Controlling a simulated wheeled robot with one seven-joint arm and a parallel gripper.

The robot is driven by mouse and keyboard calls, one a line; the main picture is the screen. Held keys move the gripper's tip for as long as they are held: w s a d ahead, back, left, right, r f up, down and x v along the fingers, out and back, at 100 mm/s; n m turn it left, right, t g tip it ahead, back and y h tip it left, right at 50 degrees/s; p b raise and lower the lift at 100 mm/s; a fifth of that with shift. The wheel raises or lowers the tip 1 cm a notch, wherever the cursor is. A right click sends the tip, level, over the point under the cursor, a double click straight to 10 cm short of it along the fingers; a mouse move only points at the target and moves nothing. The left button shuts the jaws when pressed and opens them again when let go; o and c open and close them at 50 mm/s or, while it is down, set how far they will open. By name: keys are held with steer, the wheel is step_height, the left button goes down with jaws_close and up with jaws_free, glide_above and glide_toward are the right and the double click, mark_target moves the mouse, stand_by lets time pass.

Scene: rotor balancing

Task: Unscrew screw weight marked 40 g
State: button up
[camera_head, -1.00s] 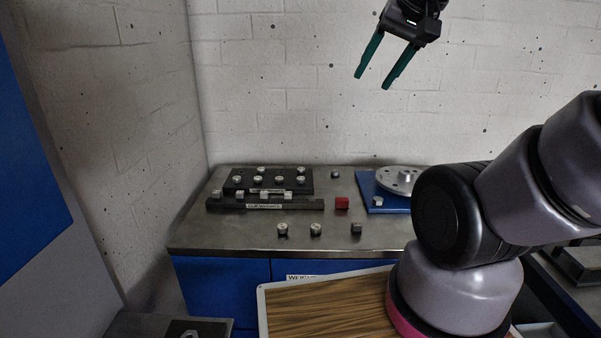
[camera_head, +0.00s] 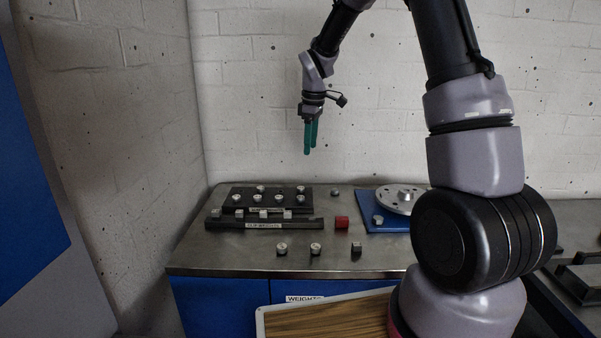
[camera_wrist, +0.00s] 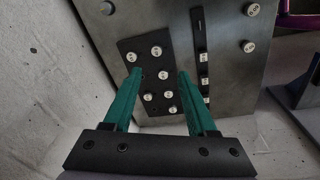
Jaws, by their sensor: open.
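My gripper (camera_head: 311,150) hangs in the air above the bench, pointing down, with its green fingers apart and nothing between them. In the wrist view its fingertips (camera_wrist: 158,74) frame the black weight rack (camera_wrist: 129,46) from above. The rack (camera_head: 226,204) lies at the back left of the bench and bears several silver round screw weights (camera_head: 260,189). Their markings are too small to read, so I cannot tell which is 40 g. A silver rotor disc (camera_head: 401,205) sits on a blue plate (camera_head: 375,226) at the back right, partly hidden by my arm.
A black clip-weight rail (camera_head: 225,225) with several silver clips lies in front of the rack. Loose weights (camera_head: 282,248) stand near the front of the metal bench (camera_head: 220,262). The air around my gripper is clear.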

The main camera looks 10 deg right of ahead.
mark_target(301, 197)
steer(key=w+f+n, duration=0.1)
steer(key=f, duration=0.2)
steer(key=w+a+f+n+g, duration=0.1)
steer(key=f, duration=0.3)
steer(key=w+a+f+n, duration=0.1)
steer(key=w+f+n, duration=0.1)
steer(key=f, duration=0.2)
steer(key=shift+w+a, duration=0.1)
steer(key=shift+a, duration=0.05)
steer(key=shift+f, duration=4.05)
jaws_close()
steer(key=n, duration=0.8)
steer(key=shift+n, duration=0.4)
steer(key=n, duration=0.5)
steer(key=shift+r, duration=0.1)
steer(key=n, duration=0.4)
steer(key=shift+n, duration=0.3)
